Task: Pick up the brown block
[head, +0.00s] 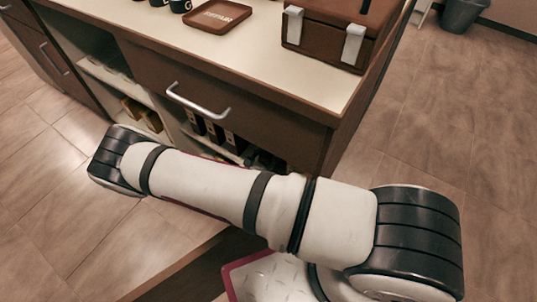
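My arm reaches across the view from the lower right to the left, in front of the cabinet. My gripper is not in view; the arm's visible far end is a dark joint at the left. No single thing is clearly the brown block. Two small yellowish-brown box-like things, a left one (133,108) and a right one (152,121), sit on an open shelf under the counter. A brown case (330,38) with two light latches stands on the counter at the upper right.
A shallow brown tray (217,15) and several dark mugs (180,5) are on the pale countertop (255,58). A drawer with a metal handle (198,102) is below. A dark bin (462,15) stands far right. Open floor lies to the right.

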